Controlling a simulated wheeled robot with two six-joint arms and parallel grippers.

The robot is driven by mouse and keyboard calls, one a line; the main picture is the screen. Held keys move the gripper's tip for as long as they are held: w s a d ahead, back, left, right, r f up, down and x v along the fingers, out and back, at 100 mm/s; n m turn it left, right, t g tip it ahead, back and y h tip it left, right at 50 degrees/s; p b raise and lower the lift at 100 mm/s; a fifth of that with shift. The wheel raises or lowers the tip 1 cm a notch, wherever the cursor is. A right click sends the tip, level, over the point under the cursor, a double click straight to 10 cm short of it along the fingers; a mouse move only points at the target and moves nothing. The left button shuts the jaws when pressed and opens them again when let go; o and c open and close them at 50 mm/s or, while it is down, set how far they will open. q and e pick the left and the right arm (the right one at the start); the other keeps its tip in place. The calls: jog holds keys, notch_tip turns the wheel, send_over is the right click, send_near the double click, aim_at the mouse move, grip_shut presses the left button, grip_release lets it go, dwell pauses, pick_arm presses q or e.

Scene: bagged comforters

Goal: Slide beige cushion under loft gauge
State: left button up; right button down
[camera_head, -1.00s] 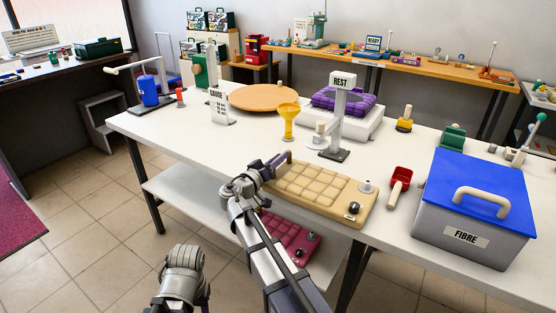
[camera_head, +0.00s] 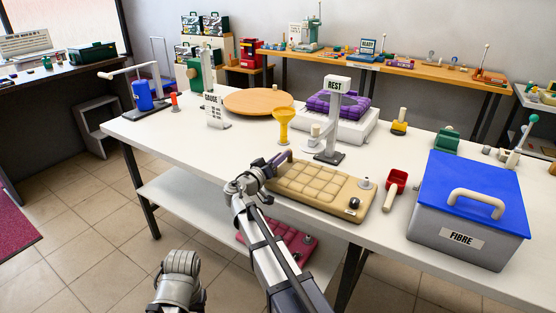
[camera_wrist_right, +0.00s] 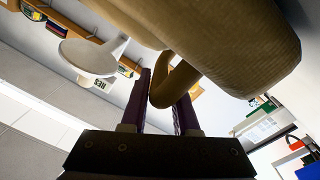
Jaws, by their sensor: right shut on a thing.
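The beige quilted cushion (camera_head: 312,187) lies flat on the white table near its front edge. It has a dark knob and a pale peg at its right end. My right gripper (camera_head: 277,163) is at the cushion's left end. In the right wrist view its purple fingers (camera_wrist_right: 160,105) are shut on a tan loop handle (camera_wrist_right: 180,75), with the cushion's underside (camera_wrist_right: 225,40) filling the top. A GAUGE sign (camera_head: 213,107) stands farther back left, beside a green upright device (camera_head: 194,76); I cannot tell which part is the loft gauge. My left gripper does not show.
A yellow funnel stand (camera_head: 282,125) and the REST post (camera_head: 332,130) stand behind the cushion. A red scoop (camera_head: 395,182) and the grey FIBRE box (camera_head: 465,225) are to its right. A wooden disc (camera_head: 257,102) lies behind. Bare table lies left of the funnel.

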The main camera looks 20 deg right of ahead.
jog(key=shift+w+d, duration=0.45)
jog(key=shift+d, duration=0.1)
jog(key=c, duration=0.6)
grip_release()
jog(key=shift+o, duration=0.4)
jog(key=shift+f, duration=0.1)
jog(key=o, duration=0.5)
jog(key=shift+s+a, duration=0.1)
jog(key=shift+s+a+r+p, duration=0.35)
jog(key=shift+s+a, duration=0.1)
jog(key=shift+a, duration=0.2)
jog(key=shift+s+a+r+p, duration=0.2)
jog(key=shift+s+a+r, duration=0.1)
jog(key=shift+s+a, duration=0.3)
jog(key=shift+s+a+r+p, duration=0.3)
jog(key=shift+s+a+r, duration=0.05)
jog(key=shift+a, duration=0.35)
